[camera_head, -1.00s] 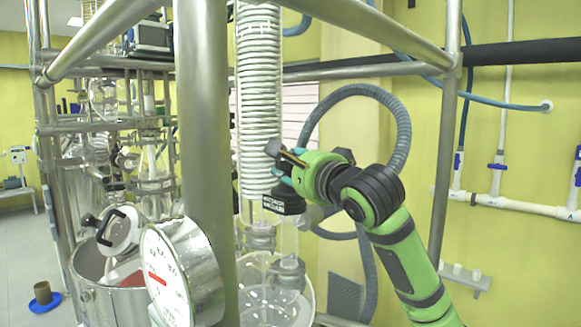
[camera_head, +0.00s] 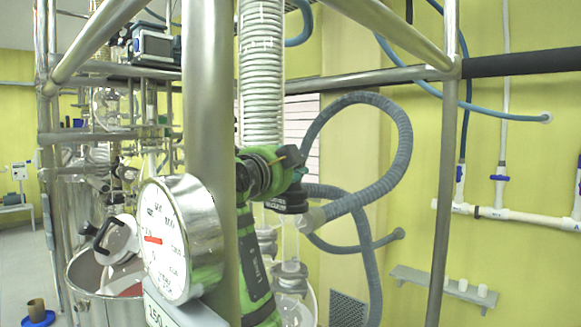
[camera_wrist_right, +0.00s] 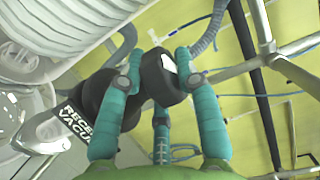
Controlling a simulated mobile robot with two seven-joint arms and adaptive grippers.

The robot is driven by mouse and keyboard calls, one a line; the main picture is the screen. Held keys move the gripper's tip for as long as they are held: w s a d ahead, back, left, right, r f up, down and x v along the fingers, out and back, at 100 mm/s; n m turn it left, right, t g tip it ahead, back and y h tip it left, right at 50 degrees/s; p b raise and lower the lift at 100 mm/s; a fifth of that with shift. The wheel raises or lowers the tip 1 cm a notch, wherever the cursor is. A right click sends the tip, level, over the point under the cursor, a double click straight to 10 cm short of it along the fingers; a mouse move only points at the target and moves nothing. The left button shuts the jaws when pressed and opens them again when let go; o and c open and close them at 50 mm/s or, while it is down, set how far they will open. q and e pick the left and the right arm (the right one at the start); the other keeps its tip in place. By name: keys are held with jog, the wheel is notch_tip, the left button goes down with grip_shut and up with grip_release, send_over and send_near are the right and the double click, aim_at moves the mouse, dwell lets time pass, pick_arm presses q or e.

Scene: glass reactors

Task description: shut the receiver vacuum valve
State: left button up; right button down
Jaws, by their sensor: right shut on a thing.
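The receiver vacuum valve (camera_head: 288,200) is a dark fitting below the white coiled glass column, with a grey hose joining its right side. Its black label, partly readable as "RECEIVER VACUUM" (camera_wrist_right: 65,118), shows in the right wrist view. My right gripper (camera_head: 294,168) is at the valve, with its green arm rising from below, partly behind a steel post. In the right wrist view, the teal fingers of my right gripper (camera_wrist_right: 160,65) are shut on the valve's black round knob (camera_wrist_right: 165,82). The valve's inner position cannot be seen. My left gripper is not in view.
A thick steel post (camera_head: 208,110) and a round pressure gauge (camera_head: 165,240) stand in front of my right arm. The grey hose (camera_head: 402,150) loops to the right of the valve. The coiled column (camera_head: 262,90) is close above. Open space lies right, before the yellow wall.

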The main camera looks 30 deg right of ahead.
jog(key=m+g, duration=0.1)
jog(key=g+h+p, duration=0.1)
jog(key=shift+r+m+g+h, duration=0.25)
jog(key=shift+m+g+h, duration=0.05)
jog(key=shift+m, duration=0.1)
jog(key=m+g+h+p, duration=0.1)
jog(key=m+g+p, duration=0.2)
jog(key=g, duration=0.1)
jog(key=shift+r+h, duration=0.1)
jog(key=shift+h, duration=0.3)
jog(key=shift+m+g+p, duration=0.4)
jog(key=shift+m+g, duration=0.1)
jog(key=shift+g, duration=0.3)
jog(key=shift+f+m+g, duration=0.2)
jog(key=shift+m+g, duration=0.3)
jog(key=shift+g, duration=0.3)
jog(key=shift+g, duration=0.3)
jog(key=c, duration=1)
grip_release()
jog(key=shift+c, duration=0.2)
jog(key=shift+o, duration=0.8)
jog(key=shift+d, duration=0.1)
jog(key=shift+d+f, duration=0.1)
jog(key=shift+d, duration=0.05)
